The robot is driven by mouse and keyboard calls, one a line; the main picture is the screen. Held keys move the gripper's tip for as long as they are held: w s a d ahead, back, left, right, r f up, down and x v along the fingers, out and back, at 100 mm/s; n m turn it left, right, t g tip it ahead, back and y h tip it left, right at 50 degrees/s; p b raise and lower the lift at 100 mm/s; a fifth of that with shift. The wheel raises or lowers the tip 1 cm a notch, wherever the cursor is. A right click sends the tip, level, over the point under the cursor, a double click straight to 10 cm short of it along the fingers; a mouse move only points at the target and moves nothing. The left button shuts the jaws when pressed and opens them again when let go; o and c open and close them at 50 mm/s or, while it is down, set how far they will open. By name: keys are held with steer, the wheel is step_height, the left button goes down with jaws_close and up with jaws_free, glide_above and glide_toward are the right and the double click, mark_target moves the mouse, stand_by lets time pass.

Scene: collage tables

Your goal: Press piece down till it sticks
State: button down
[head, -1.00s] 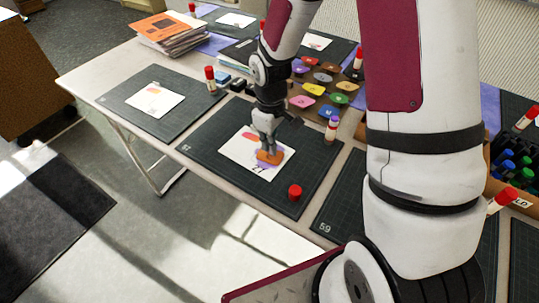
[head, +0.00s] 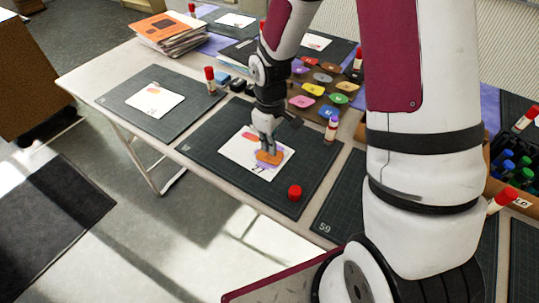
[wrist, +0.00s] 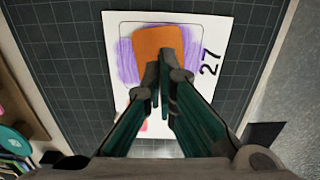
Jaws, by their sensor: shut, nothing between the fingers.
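An orange piece (head: 268,158) lies on a white card (head: 237,155) over a patch of purple scribble. In the wrist view the orange piece (wrist: 158,42) is a rounded rectangle inside a printed outline, and the card (wrist: 222,28) carries the number 27. My gripper (head: 267,150) is shut with nothing between its fingers. Its fingertips (wrist: 160,100) are at the near edge of the orange piece and look to be on or just over it; I cannot tell whether they touch.
The card lies on a dark cutting mat (head: 205,140). A red cap (head: 295,192) stands on the mat's front right, and a glue stick (head: 331,128) at its far right. A tray of coloured pieces (head: 318,87) is behind. Another mat with a card (head: 155,99) lies left.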

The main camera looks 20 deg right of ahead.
steer(key=shift+f+b, duration=0.65)
steer(key=shift+f, duration=0.4)
steer(key=shift+r, duration=0.15)
stand_by(0.7)
steer(key=shift+r+p, duration=2.6)
steer(key=shift+r, duration=0.8)
step_height(320, 180, up, 9)
steer(key=m, duration=0.1)
glide_above(276, 162)
steer(key=s+r+m+t+p, duration=0.1)
steer(key=s+r+m+t, duration=0.15)
steer(key=s+r, duration=0.65)
steer(key=s+r+m+t+p, duration=0.1)
steer(key=s+r+m, duration=0.2)
steer(key=s+r, duration=0.7)
steer(key=s, duration=0.3)
steer(key=shift+s+a+m+t, duration=0.2)
steer(key=shift+m+t, duration=0.15)
steer(key=shift+d+r, duration=0.1)
